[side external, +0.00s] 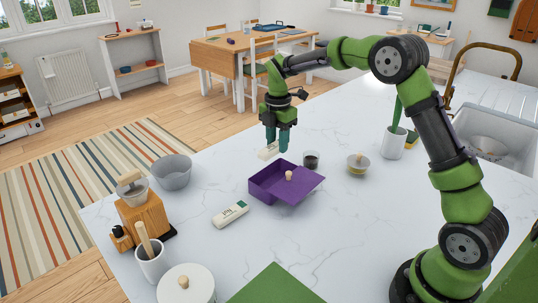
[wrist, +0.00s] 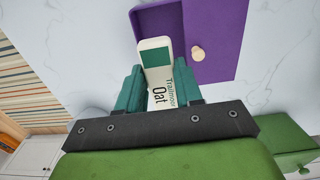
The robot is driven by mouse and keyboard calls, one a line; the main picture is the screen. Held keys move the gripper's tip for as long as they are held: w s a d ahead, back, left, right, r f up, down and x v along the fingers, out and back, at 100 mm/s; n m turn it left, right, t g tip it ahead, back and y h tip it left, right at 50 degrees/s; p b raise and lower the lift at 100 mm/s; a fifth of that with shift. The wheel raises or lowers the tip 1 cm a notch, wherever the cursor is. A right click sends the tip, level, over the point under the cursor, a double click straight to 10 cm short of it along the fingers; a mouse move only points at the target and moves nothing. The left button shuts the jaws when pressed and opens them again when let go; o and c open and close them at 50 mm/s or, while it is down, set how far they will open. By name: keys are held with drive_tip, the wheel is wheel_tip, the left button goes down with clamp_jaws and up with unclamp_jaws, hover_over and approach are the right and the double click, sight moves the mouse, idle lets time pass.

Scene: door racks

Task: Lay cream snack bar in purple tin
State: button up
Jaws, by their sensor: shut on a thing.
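The cream snack bar (wrist: 158,92) has a green end patch and dark lettering reading "Oat". My gripper (side external: 277,145) is shut on it, with teal fingers on both sides in the wrist view (wrist: 160,90). In the side view the bar (side external: 267,152) is in the air, above the far left side of the purple tin. The purple tin (side external: 262,190) sits on the marble counter, with its left part open. Its purple lid (side external: 302,186), with a pale round knob (wrist: 198,53), is shifted to the right. The bar hides part of the tin in the wrist view.
A white and green pack (side external: 230,214) lies in front of the tin. A dark cup (side external: 311,161) and a lidded bowl (side external: 358,164) stand behind right.

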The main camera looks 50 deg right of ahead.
sight(277, 160)
drive_tip(key=shift+f, duration=3.4)
drive_tip(key=o, duration=1.1)
wheel_tip(277, 160, up, 17)
